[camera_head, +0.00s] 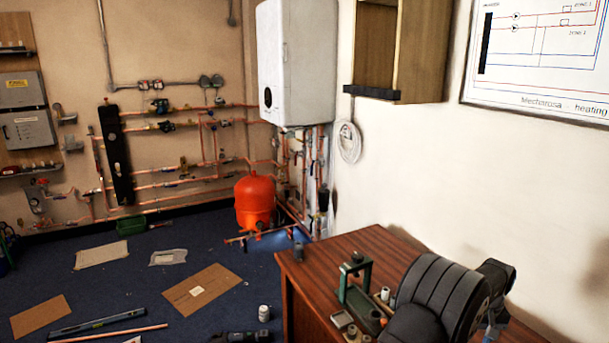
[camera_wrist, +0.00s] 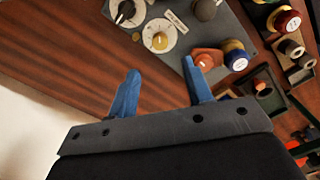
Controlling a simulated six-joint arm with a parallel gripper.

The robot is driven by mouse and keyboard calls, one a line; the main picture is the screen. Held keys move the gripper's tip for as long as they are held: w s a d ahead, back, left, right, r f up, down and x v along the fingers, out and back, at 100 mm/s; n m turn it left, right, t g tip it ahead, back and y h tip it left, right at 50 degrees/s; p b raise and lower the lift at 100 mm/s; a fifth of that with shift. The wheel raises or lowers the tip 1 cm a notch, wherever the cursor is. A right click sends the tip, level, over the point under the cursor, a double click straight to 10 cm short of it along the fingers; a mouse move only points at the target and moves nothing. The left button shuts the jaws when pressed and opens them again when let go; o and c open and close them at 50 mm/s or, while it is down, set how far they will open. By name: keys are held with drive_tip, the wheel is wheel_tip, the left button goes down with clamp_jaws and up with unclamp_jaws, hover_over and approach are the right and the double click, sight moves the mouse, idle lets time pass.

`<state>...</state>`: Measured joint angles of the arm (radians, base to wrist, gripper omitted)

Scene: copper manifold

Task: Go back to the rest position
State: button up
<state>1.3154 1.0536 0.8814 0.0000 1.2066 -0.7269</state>
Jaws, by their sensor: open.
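My gripper (camera_wrist: 160,88) shows in the wrist view with two blue fingers spread apart and nothing between them. It hangs over the wooden bench (camera_wrist: 60,50), close to a grey board with dials (camera_wrist: 185,40).
On the bench are a green tool frame (camera_head: 355,275) and small parts. The wrist view shows coloured spools (camera_wrist: 285,20) and dark trays (camera_wrist: 268,95). A wall cabinet (camera_head: 400,50) hangs above. An orange vessel (camera_head: 255,200) and copper pipes stand beyond.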

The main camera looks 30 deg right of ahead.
wheel_tip(320, 180, down, 9)
drive_tip(key=shift+r, duration=0.1)
drive_tip(key=shift+f, duration=0.2)
drive_tip(key=m, duration=0.9)
wheel_tip(320, 180, up, 7)
drive_tip(key=shift+r, duration=0.15)
drive_tip(key=shift+o, duration=0.2)
